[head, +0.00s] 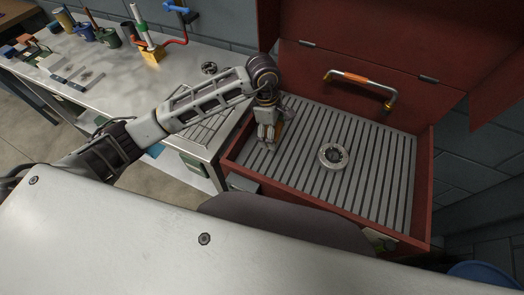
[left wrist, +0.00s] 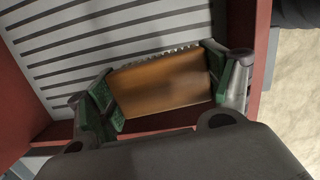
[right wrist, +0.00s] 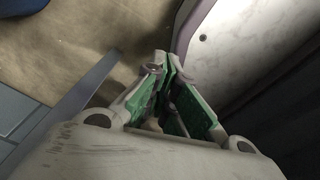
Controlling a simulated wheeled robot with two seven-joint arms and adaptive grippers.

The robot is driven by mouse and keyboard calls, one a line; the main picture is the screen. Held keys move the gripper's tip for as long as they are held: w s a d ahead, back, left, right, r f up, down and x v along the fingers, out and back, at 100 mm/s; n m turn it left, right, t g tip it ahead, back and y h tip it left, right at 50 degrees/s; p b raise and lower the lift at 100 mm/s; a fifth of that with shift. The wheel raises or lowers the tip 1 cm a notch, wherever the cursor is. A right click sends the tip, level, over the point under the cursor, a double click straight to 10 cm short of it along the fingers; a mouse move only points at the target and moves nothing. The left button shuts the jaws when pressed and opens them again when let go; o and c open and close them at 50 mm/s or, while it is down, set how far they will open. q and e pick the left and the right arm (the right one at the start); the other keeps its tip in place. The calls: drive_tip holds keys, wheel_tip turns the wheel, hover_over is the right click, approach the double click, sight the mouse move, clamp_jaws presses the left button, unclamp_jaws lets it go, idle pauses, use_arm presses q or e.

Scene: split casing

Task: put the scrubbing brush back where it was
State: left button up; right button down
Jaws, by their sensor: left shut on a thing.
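The scrubbing brush has a brown wooden back and a row of pale bristles along its far edge; in the left wrist view the brush (left wrist: 165,83) sits between the green pads. My left gripper (head: 268,140) is shut on it, at the left part of the red box. In the head view only a sliver of the brush (head: 281,129) shows beside the fingers. The brush is over the grey slatted floor (head: 375,185); I cannot tell whether it touches. My right gripper (right wrist: 166,62) is shut and empty, its fingertips together, away from the brush.
The red box (head: 423,205) has raised walls, and its lid (head: 300,62) stands open with an orange-gripped handle (head: 360,78). A metal ring (head: 333,156) lies mid-floor; slats around it are clear. The grey workbench (head: 110,75) at left holds tools, cans and a red-hosed stand.

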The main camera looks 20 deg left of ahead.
use_arm(q)
drive_tip(key=shift+a, duration=0.65)
drive_tip(key=shift+s+a+m, duration=0.1)
drive_tip(key=shift+m, duration=0.4)
drive_tip(key=shift+f, duration=0.45)
hover_over(268, 153)
drive_tip(key=f, duration=0.5)
drive_tip(key=shift+a+p, duration=0.2)
drive_tip(key=shift+p, duration=0.15)
drive_tip(key=shift+f, duration=2.1)
use_arm(e)
drive_tip(key=shift+s+a+r, duration=0.25)
drive_tip(key=shift+a+r, duration=0.25)
drive_tip(key=shift+a, duration=0.05)
